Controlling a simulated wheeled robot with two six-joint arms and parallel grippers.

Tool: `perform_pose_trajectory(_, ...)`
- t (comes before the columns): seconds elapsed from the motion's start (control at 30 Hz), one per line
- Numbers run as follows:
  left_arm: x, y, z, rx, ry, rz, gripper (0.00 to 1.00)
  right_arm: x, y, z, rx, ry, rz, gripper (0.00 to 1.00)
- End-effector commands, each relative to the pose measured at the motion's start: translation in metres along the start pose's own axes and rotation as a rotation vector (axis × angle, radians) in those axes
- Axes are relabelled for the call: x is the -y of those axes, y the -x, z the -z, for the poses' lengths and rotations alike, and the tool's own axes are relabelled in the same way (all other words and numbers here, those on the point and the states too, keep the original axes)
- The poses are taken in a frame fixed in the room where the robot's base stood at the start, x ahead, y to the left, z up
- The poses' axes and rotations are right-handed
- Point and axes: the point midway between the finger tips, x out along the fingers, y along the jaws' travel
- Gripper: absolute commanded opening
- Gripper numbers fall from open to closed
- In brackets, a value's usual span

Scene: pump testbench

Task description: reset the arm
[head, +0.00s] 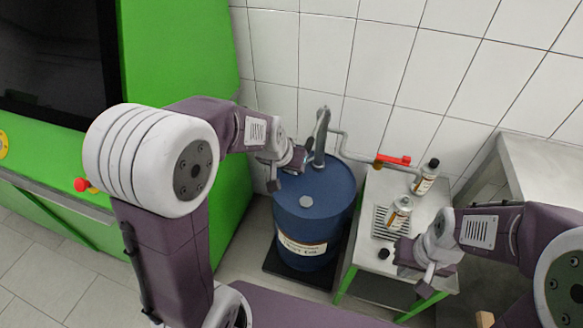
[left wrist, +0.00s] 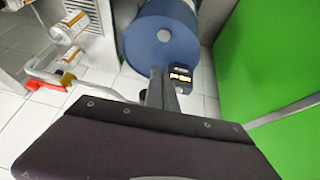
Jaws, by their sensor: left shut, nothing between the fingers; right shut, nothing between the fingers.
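My left arm reaches in from the left of the head view. Its gripper (head: 277,177) is shut and empty, beside the upper left of the blue oil drum (head: 318,205). In the left wrist view the shut fingers (left wrist: 160,85) show in front of the blue drum (left wrist: 163,38). I cannot tell whether they touch it. My right gripper (head: 424,284) is shut and empty, at the front of the small metal table (head: 372,215).
Two bottles, one (head: 425,177) behind the other (head: 398,213), stand on the small table by a grate. A red-handled valve (head: 393,160) sits on a pipe behind. A green machine (head: 185,50) stands left; a grey bench (head: 545,160) stands right.

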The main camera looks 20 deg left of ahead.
Motion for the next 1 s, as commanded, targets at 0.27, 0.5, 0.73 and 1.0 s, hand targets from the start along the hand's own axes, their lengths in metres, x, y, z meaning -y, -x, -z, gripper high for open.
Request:
perform_pose_trajectory(0.27, 0.000, 0.000, 0.000, -0.001, 0.000, 0.000, 0.00, 0.000, 0.000, 0.000, 0.000, 0.000, 0.000, 0.00)
perform_pose_trajectory(0.5, 0.005, 0.014, -0.002, 0.000, 0.011, 0.008, 0.00, 0.000, 0.009, 0.001, 0.000, 0.000, 0.000, 0.00)
perform_pose_trajectory(0.73, 0.020, 0.027, -0.136, 0.280, 0.040, 0.047, 0.00, 0.000, 0.018, 0.002, 0.000, 0.000, 0.000, 0.00)
perform_pose_trajectory(1.0, 0.023, 0.031, -0.179, 0.385, 0.075, 0.066, 0.00, 0.000, 0.016, 0.002, 0.000, 0.000, 0.000, 0.00)
